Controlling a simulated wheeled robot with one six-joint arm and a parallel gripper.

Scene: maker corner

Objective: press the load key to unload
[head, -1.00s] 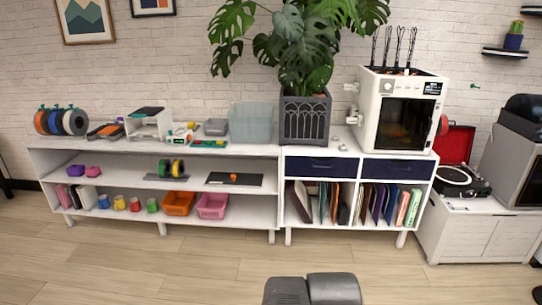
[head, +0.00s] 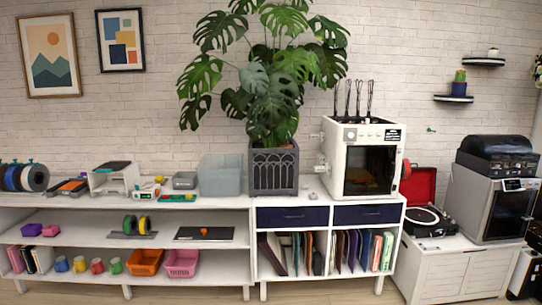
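A white box-shaped machine (head: 334,165) with a dark front window stands on the right end of the white shelf unit. It has a round knob and a small dark display (head: 393,135) at its top front. A second, grey machine (head: 478,205) with a black top unit stands at the far right, with a small screen (head: 513,185) on its upper front. A load key is too small to make out on either machine. My gripper is not in view.
A large plant in a grey pot (head: 273,172) stands left of the white machine. A red-lidded record player (head: 428,221) sits on a low white cabinet (head: 450,275) between the two machines. Spools, trays and bins fill the shelf unit (head: 226,208) at left.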

